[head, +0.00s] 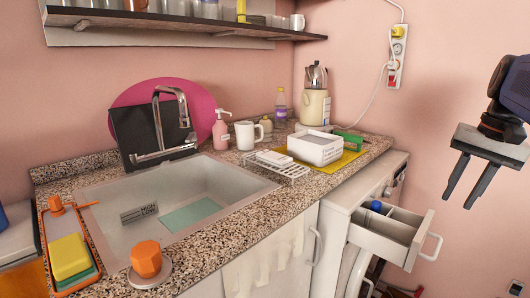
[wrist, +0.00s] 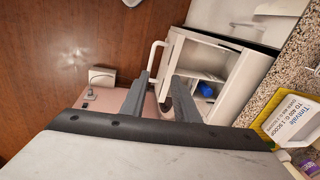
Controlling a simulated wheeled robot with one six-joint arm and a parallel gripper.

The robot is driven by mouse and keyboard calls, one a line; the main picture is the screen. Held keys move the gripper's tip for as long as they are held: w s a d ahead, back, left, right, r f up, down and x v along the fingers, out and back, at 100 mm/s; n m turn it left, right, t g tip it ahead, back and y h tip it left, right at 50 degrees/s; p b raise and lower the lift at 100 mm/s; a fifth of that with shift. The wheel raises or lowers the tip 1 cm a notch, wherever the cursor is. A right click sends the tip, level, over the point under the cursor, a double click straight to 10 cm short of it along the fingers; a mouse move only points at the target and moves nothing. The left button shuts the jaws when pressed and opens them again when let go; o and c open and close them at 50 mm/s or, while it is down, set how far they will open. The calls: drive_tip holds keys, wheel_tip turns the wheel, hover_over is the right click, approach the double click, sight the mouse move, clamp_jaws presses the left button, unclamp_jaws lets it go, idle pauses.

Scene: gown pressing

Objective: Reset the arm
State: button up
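My gripper (head: 470,178) hangs at the right side of the head view, pointing down, in the air to the right of the open drawer. Its two fingers are spread apart with nothing between them. In the wrist view the gripper (wrist: 152,98) shows two dark fingers with a gap, and the white drawer handle appears beyond them. The fingers look apart from the handle in the head view.
A white drawer (head: 390,232) stands open below the counter, with a blue item (head: 376,206) inside. The granite counter holds a sink (head: 160,185), a white box (head: 315,150), a mug and bottles. The space around my gripper by the pink wall looks free.

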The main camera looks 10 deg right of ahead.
drive_tip(key=s+a+f+n+t, duration=0.1)
drive_tip(key=s+a+f+n, duration=0.2)
drive_tip(key=a+f, duration=0.6)
drive_tip(key=s+a+f+n+t+h, duration=0.1)
drive_tip(key=s+a+f+n+t, duration=0.1)
drive_tip(key=a+f+n, duration=0.4)
drive_tip(key=s+a+f, duration=0.1)
drive_tip(key=a+f, duration=0.3)
drive_tip(key=a, duration=0.3)
drive_tip(key=shift+s+f, duration=0.2)
drive_tip(key=shift+f, duration=0.05)
